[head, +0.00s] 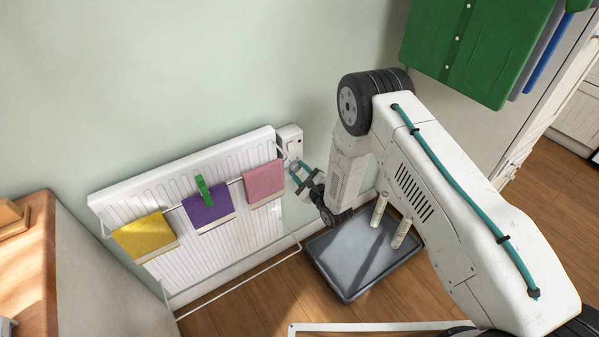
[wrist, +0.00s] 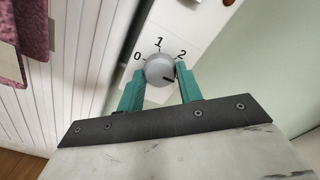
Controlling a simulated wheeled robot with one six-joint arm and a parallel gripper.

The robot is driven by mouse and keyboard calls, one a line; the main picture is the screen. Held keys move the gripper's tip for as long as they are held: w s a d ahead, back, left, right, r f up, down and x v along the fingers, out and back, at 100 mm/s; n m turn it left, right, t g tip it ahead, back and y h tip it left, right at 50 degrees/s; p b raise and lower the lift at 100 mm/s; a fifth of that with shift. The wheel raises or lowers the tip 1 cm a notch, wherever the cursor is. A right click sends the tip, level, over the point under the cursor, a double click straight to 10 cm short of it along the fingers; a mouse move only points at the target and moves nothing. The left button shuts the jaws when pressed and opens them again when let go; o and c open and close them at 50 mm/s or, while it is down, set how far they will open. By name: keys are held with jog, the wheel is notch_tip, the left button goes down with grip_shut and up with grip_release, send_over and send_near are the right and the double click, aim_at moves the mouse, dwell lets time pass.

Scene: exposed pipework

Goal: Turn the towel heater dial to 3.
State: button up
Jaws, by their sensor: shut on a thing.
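The white towel heater (head: 200,245) hangs on the wall at left of centre in the head view, with a white control box (head: 289,137) at its top right end. In the wrist view the round grey dial (wrist: 158,66) sits between the teal fingers of my gripper (wrist: 160,76), which is shut on it. The numbers 0, 1 and 2 show around the dial. Its dark pointer mark points right and slightly down, past the 2, toward the right finger. No 3 is visible; that finger covers this side. My gripper also shows in the head view (head: 299,174).
Yellow (head: 145,236), purple (head: 208,211) and pink (head: 264,184) towels hang on the heater's front rail, with a green clip (head: 203,191) on the purple one. A grey tray (head: 348,277) lies on the floor below my arm. Green clothing (head: 475,45) hangs at upper right.

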jog(key=shift+f+m, duration=0.1)
jog(key=shift+m, duration=0.3)
jog(key=o, duration=1)
jog(key=shift+s, duration=0.1)
jog(key=v, duration=0.7)
jog(key=shift+s+d, duration=0.25)
jog(key=shift+s, duration=0.05)
